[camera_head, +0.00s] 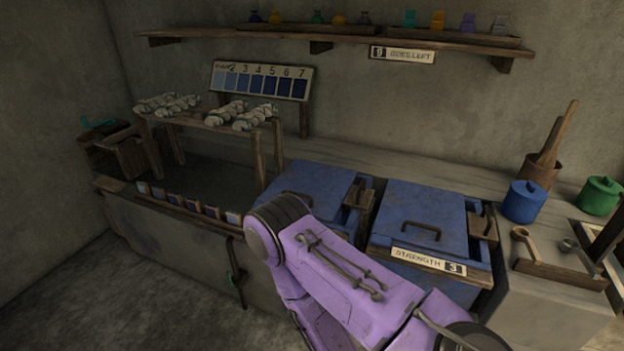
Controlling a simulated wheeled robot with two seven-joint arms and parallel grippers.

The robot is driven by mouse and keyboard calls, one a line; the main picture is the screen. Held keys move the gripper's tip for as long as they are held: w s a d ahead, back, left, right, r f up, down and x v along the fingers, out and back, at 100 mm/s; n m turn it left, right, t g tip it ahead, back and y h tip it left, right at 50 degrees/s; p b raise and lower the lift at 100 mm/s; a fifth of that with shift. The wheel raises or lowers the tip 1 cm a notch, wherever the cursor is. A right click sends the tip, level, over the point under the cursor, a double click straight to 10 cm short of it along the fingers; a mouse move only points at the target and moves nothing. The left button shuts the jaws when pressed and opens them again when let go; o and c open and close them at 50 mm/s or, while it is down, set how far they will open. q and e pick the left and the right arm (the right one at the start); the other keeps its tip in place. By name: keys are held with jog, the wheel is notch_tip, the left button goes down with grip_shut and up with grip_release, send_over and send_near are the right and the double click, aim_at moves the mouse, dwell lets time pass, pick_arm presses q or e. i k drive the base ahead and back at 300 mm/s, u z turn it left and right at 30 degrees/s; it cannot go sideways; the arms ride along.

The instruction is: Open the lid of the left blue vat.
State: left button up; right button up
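The left blue vat has a flat blue lid (310,183), which lies down over the vat and looks shut. A dark handle bar shows on its lid, partly hidden by my purple arm. That arm crosses in front of the vat and hides most of its front. The right blue vat has its blue lid (425,208) shut, with a dark handle (422,231) on top. A label reading "STRENGTH 3" (428,261) is on its front. Neither gripper shows in this view, so I cannot see whether either touches a lid.
A wooden rack (213,124) with pale skeins stands at the left. A numbered shade board (262,80) is behind it. A blue pot (523,201), a green pot (599,195) and a wooden mortar (539,172) stand at the right. A shelf (320,36) runs above.

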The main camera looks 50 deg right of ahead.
aim_at(324, 188)
jog(key=z, duration=0.8)
jog(key=i, duration=0.7)
jog(key=z, duration=0.8)
